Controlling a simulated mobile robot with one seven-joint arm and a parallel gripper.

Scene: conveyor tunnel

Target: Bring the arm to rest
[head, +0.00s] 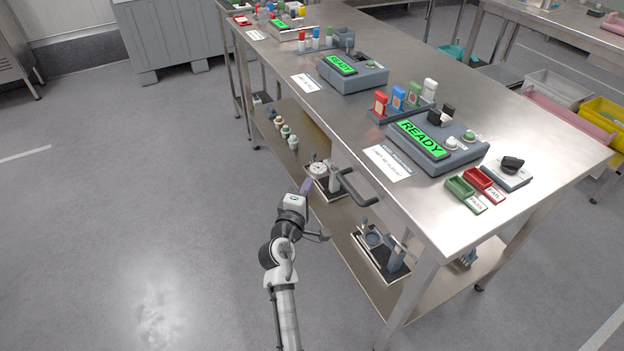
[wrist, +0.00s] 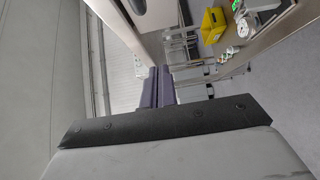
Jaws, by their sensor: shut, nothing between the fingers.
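My arm rises from the bottom of the head view, over the floor at the left side of the steel table (head: 330,120). My gripper (head: 306,184) points away from me, close to the table's side and near the lower shelf. In the wrist view its two purple fingers (wrist: 158,86) lie together, shut, with nothing seen between them.
A dark handle (head: 358,188) juts from the table side, right of my gripper. The lower shelf (head: 325,215) holds dial stands and small items. Consoles reading READY (head: 425,140) stand on the tabletop. The floor (head: 130,210) to the left is clear.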

